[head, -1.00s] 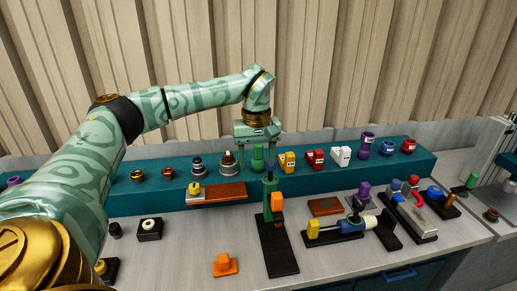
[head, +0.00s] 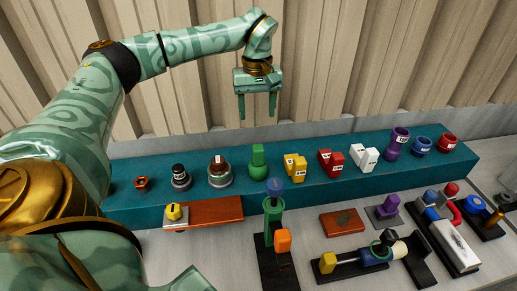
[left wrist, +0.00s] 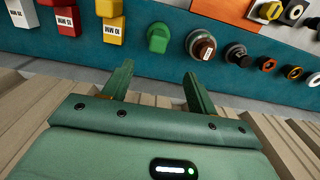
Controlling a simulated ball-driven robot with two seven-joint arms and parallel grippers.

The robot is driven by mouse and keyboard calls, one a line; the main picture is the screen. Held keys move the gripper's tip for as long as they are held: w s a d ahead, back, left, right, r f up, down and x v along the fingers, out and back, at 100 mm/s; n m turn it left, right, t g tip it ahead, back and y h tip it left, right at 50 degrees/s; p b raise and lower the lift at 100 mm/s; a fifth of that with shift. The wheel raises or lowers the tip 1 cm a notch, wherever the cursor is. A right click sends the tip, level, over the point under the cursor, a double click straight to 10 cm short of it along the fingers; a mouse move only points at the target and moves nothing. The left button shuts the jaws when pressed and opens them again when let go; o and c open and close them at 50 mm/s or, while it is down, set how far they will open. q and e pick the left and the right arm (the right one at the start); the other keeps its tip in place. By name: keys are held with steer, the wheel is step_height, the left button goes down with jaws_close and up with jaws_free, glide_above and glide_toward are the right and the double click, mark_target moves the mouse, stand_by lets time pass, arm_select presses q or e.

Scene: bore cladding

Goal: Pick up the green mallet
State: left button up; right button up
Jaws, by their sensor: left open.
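The green mallet (head: 258,161) appears to be the upright green piece on the teal shelf, with a blocky top part and a rounded lower part. It also shows in the left wrist view (left wrist: 158,38), beyond my fingertips. My left gripper (head: 257,110) is open and empty, its two fingers pointing down above the green piece and apart from it. In the left wrist view my left gripper (left wrist: 157,75) has clear space between its fingers. My right gripper is not in view.
On the teal shelf (head: 330,185), yellow blocks (head: 295,167) stand right of the green piece and a silver-based knob (head: 219,172) left. A green stand with an orange block (head: 283,240) rises in front. A corrugated wall (head: 350,60) is behind.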

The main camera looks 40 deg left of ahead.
mark_target(258, 147)
arm_select(q)
step_height(258, 147, down, 10)
steer(key=shift+w+a+f+b, duration=0.1)
steer(key=shift+w+b, duration=0.05)
steer(key=shift+b, duration=1.1)
step_height(258, 147, down, 6)
steer(key=shift+w+f+b, duration=0.1)
steer(key=shift+b, duration=0.65)
jaws_close()
